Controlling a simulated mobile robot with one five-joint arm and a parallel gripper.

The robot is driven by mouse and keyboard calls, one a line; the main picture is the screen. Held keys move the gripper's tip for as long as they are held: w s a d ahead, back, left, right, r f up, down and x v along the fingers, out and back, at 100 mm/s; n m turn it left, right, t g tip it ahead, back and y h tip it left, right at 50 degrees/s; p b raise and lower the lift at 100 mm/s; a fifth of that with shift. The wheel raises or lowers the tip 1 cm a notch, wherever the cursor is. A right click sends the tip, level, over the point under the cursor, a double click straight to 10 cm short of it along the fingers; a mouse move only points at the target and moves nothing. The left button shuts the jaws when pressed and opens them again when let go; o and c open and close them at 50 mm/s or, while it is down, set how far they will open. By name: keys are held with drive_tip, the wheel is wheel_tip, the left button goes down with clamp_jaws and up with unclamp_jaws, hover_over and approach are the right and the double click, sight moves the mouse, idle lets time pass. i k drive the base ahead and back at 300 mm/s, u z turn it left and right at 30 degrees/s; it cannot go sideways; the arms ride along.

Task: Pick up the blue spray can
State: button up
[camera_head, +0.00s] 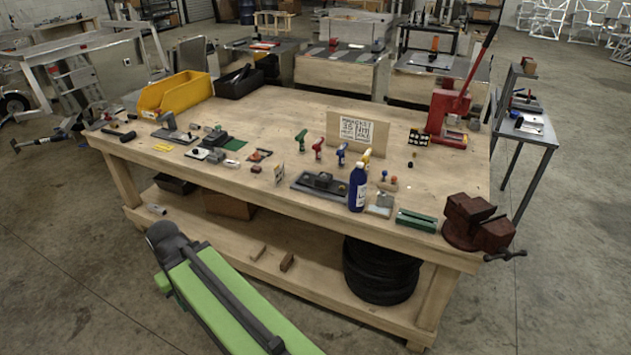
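A blue can-shaped container (357,190) with a white label and a pale top stands upright near the front edge of the wooden workbench (240,100), right of the middle. It is the only blue can I can make out. A dark flat device (320,185) lies just left of it, and a small grey block (381,205) sits just right of it. Green and grey parts of my own body show at the bottom left, below the bench top. I see no gripper fingers in the picture, and nothing is touching the can.
A green box (416,220) and a dark red vise (478,225) are to the right. Several small coloured drill-like tools stand behind the can before a sign board (357,131). A red press (450,112) is at back right. Tyres (380,272) lie on the lower shelf.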

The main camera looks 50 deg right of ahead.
sight(358, 177)
drive_tip(key=i, duration=1.3)
drive_tip(key=z, duration=0.7)
drive_tip(key=i, duration=0.6)
drive_tip(key=z, duration=0.5)
